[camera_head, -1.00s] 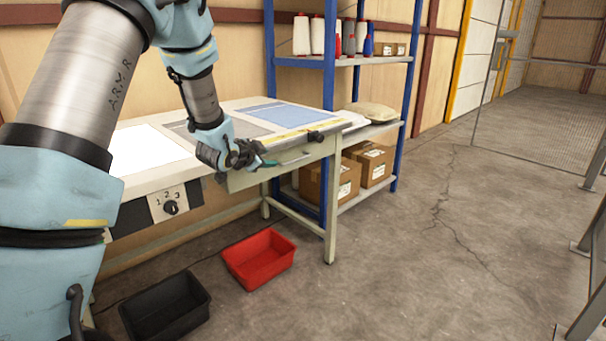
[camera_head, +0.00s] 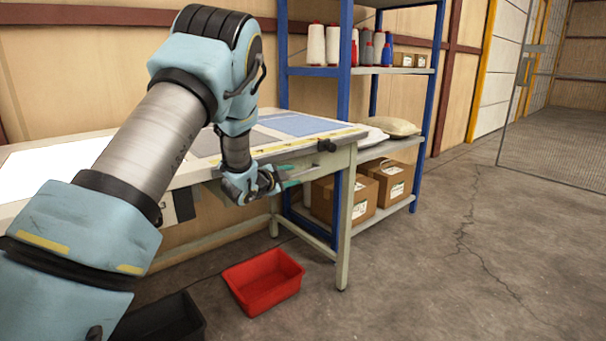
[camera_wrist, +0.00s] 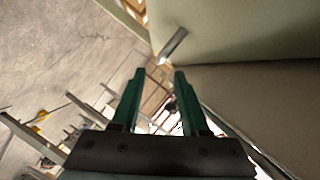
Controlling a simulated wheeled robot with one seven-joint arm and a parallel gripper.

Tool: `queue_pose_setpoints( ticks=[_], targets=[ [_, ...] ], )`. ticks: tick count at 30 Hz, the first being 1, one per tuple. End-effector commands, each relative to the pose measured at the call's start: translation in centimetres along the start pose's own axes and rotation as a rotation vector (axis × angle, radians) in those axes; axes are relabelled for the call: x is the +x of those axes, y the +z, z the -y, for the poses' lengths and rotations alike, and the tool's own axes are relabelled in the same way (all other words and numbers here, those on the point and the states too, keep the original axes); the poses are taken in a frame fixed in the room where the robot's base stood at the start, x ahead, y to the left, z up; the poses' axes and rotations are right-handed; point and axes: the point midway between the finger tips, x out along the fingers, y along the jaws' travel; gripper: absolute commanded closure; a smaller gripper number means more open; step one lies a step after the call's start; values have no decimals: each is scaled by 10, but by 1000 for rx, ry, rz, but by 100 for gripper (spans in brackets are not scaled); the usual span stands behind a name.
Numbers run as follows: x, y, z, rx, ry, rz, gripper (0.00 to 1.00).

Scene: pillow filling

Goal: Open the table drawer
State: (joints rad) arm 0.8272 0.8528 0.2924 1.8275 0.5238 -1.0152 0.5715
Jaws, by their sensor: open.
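The work table (camera_head: 345,160) has a pale drawer (camera_head: 306,166) under its top, partly hidden behind my arm and gripper; it looks shut. My gripper (camera_head: 292,183) is in front of the drawer, with its green fingers pointing right. In the wrist view, the open fingers (camera_wrist: 160,74) have nothing between them. A short metallic handle (camera_wrist: 173,45) sticks out from the pale drawer front (camera_wrist: 245,28), just beyond the fingertips and slightly toward the right one. The handle looks apart from both fingers.
A red bin (camera_head: 263,281) and a black bin (camera_head: 165,318) stand on the floor before the table. A blue-framed shelf (camera_head: 348,60) with thread spools, boxes and a pillow stands behind the table's right end. The floor at right is clear.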

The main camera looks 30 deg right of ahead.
Motion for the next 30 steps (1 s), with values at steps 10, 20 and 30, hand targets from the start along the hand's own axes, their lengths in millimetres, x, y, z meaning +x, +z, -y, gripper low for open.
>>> queue_pose_setpoints(
  ticks=[10,20,30],
  targets=[
    [62,0,0,-1,-1,-1,55],
    [81,0,0,-3,0,2,55],
    [81,0,0,-2,0,1,72]
  ],
)
